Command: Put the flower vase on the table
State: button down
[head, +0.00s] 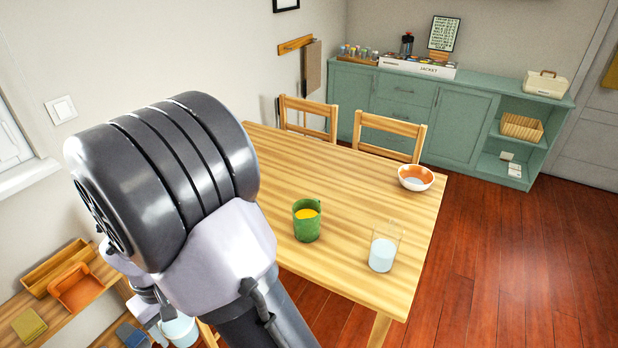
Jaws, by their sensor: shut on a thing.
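The wooden table (347,190) stands in the middle of the head view, with its top in plain sight. I cannot make out a flower vase anywhere in this view. My arm fills the left foreground and covers the near left part of the table. Pale parts of my arm show below its big dark joint at the lower left, but the gripper's fingers do not show. A pale bluish container (180,331) shows partly beside those parts. I cannot tell what it is or whether it is held.
On the table are a green mug (307,220), a glass (383,247) and an orange-and-white bowl (415,178). The tabletop's far left is bare. Chairs (390,135) stand behind it. A wooden shelf (62,310) with trays is at lower left; a green sideboard (440,122) is behind.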

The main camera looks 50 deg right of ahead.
aim_at(288, 196)
jog(key=i+z, duration=0.2)
jog(key=z, duration=0.2)
jog(key=i+l+z, duration=0.1)
jog(key=z, duration=0.3)
jog(key=i+j+z, duration=0.1)
jog(key=i+z, duration=0.3)
jog(key=j+z, duration=0.1)
jog(key=z, duration=0.3)
jog(key=i+j+z, duration=0.2)
jog(key=z, duration=0.2)
jog(key=i+j+z, duration=0.15)
jog(key=z, duration=0.3)
jog(key=i+j+z, duration=0.3)
jog(key=z, duration=0.15)
